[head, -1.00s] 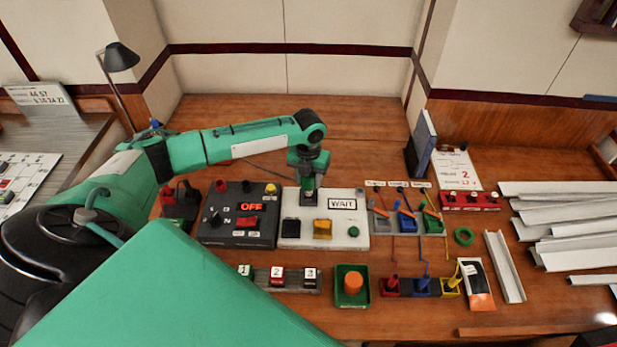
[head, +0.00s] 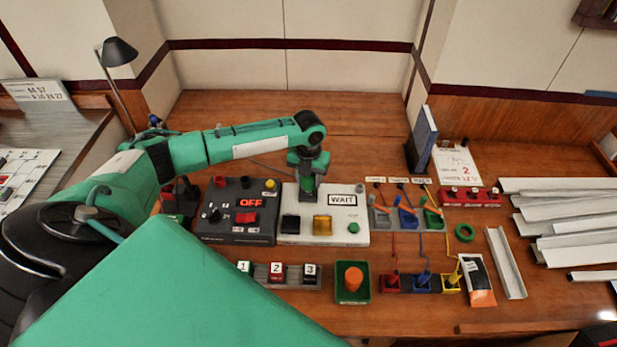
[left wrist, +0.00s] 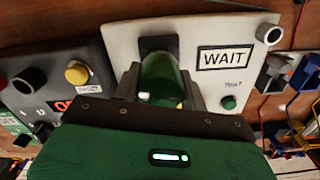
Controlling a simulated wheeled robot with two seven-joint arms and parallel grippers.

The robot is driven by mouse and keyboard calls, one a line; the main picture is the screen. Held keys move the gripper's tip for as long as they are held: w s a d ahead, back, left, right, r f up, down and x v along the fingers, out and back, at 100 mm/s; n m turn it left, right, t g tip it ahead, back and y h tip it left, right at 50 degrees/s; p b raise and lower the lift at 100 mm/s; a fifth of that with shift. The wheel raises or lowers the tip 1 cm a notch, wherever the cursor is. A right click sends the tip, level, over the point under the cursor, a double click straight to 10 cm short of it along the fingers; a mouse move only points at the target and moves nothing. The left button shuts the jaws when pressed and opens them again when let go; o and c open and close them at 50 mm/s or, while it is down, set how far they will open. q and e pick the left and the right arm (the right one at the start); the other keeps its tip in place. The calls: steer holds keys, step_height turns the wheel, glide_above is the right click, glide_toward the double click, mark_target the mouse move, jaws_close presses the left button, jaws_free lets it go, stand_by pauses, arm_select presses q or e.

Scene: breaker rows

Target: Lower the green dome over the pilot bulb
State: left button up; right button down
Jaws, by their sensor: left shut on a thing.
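My left gripper (head: 307,197) is over the back part of the white panel (head: 348,238) marked WAIT. In the left wrist view its fingers (left wrist: 163,88) are shut on the green dome (left wrist: 163,76), which is translucent and rounded. The dome is in front of a black square patch (left wrist: 157,43) on the panel. In the head view the gripper hides the dome. I cannot make out the pilot bulb, or whether the dome touches the panel. My right gripper is not in view.
A dark panel (head: 240,238) with a lit OFF sign stands close on the left. Coloured switches (head: 408,218) with wires are on the right. A green tray (head: 341,297) holding an orange knob is in front. White channels (head: 560,215) lie at the far right.

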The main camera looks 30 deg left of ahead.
arm_select(q)
steer(key=shift+f+b, duration=0.3)
steer(key=shift+f, duration=0.5)
steer(key=shift+f, duration=0.15)
stand_by(0.4)
steer(key=shift+f, duration=0.45)
steer(key=o, duration=1)
steer(key=shift+o, duration=0.2)
